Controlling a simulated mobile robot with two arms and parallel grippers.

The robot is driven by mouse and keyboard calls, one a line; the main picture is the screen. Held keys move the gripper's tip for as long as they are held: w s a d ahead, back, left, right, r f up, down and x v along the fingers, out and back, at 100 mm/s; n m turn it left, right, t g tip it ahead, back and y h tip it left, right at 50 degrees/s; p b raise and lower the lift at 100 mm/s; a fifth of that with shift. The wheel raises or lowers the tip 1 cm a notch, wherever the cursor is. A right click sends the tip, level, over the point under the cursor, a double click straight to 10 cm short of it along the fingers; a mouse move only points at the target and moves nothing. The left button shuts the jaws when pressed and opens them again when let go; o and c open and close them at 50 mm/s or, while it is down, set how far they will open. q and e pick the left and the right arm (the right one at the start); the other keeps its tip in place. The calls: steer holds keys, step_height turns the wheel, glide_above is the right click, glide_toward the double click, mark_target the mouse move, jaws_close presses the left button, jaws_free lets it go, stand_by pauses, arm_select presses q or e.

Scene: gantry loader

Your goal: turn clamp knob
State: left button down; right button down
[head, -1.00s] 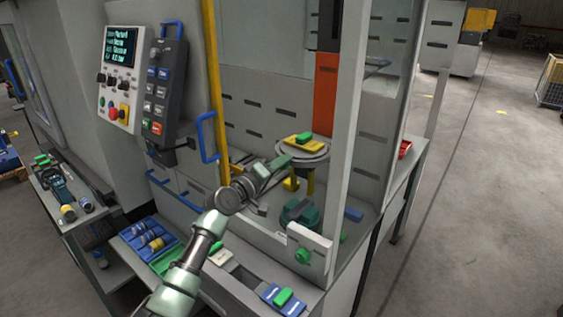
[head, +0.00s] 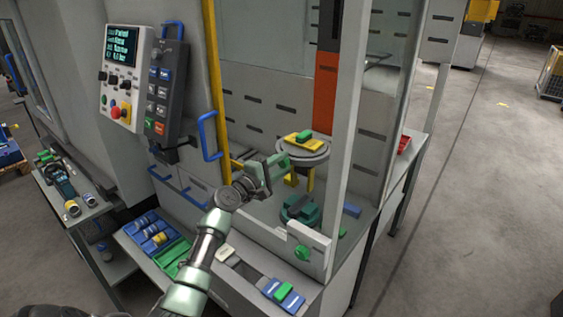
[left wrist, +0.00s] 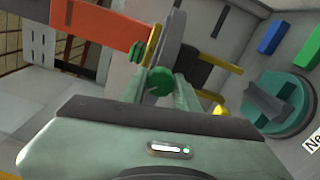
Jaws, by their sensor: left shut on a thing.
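My left gripper (head: 283,162) reaches into the machine's open bay, at the front edge of the round grey table (head: 313,158). In the left wrist view its fingers (left wrist: 160,88) are shut on a round green knob (left wrist: 159,80), which sits between the tips beside the grey disc (left wrist: 170,45). In the head view the fingers hide this knob. A yellow plate (head: 292,143) with a green block (head: 303,135) lies on top of the round table. My right gripper is not in view.
A dark green round fixture (head: 298,210) and a blue block (head: 352,210) are on the bay floor. A white panel with a green button (head: 302,253) stands at the front right. The grey door post (head: 345,140) rises right of my arm. A control panel (head: 122,75) hangs left.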

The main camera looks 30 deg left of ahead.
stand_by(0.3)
arm_select(q)
steer(key=c, duration=1.1)
jaws_free()
steer(key=shift+o, duration=0.2)
steer(key=s+b, duration=0.1)
steer(key=s, duration=0.6)
steer(key=shift+s+a+b, duration=0.3)
steer(key=shift+s, duration=0.1)
steer(key=shift+f, duration=0.15)
